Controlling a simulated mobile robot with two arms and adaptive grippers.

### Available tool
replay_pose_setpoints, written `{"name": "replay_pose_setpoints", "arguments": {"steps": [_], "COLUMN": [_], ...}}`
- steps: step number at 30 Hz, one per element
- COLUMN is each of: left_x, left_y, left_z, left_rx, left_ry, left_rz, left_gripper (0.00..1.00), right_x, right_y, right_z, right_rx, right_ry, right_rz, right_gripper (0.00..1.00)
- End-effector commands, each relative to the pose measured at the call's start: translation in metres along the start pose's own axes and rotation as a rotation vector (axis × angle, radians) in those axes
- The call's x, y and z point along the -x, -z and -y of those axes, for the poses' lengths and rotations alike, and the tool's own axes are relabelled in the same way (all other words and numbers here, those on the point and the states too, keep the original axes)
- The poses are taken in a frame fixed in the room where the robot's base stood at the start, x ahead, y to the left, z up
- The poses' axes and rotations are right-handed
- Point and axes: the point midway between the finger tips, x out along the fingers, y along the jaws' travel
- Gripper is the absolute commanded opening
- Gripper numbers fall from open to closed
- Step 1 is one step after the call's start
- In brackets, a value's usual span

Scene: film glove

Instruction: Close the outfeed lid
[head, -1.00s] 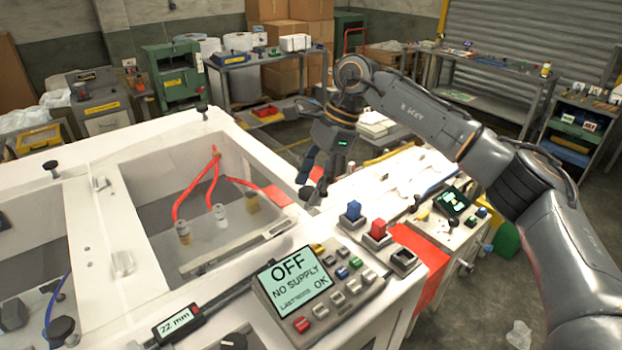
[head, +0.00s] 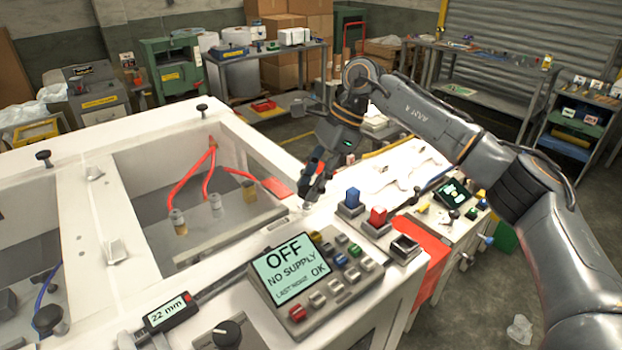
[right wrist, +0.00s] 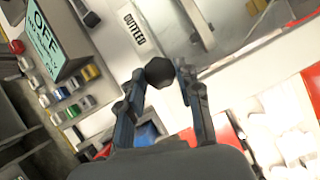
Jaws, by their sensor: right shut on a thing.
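My right gripper (head: 311,192) is low over the white machine top (head: 88,185), at the right rim of the recess with red tubes. In the right wrist view, my right gripper (right wrist: 162,80) is shut on a black knob (right wrist: 160,72), with one finger on each side. The OUTFEED label (right wrist: 133,29) is beside the knob. A clear, glossy panel (right wrist: 215,35) lies beyond it; its edges and whether it is the outfeed lid are hard to tell. In the head view the fingers hide the knob. My left gripper is not in view.
The control panel (head: 285,274) reading OFF and NO SUPPLY is close to the gripper. A blue switch (head: 352,197) and a red switch (head: 377,216) stand up just right of it. A gauge (head: 168,312) reads 22 mm in front.

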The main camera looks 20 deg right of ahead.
Motion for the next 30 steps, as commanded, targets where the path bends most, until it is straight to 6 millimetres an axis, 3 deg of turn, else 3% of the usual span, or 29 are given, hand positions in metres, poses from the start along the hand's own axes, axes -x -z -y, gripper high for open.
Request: {"name": "replay_pose_setpoints", "arguments": {"steps": [1,10,11,14,24,30], "left_x": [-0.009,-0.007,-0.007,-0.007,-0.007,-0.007], "left_y": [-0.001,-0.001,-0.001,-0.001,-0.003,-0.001], "left_z": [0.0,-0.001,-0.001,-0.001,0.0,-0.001], "left_rx": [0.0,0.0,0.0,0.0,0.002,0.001], "left_ry": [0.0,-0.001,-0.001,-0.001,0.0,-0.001], "left_rz": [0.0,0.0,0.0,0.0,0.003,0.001], "left_gripper": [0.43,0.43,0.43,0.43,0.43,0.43], "right_x": [-0.009,-0.01,-0.011,-0.01,-0.005,0.023], "right_y": [0.005,0.006,0.007,0.006,0.005,0.005], "right_z": [0.0,-0.001,-0.001,-0.001,0.0,0.001], "right_rx": [-0.002,-0.003,-0.003,-0.003,-0.002,-0.003], "right_ry": [-0.004,-0.011,-0.012,-0.011,-0.005,-0.002], "right_rz": [0.017,0.02,0.02,0.02,0.022,0.023], "right_gripper": [0.0,0.0,0.38,0.57,0.57,0.57]}}
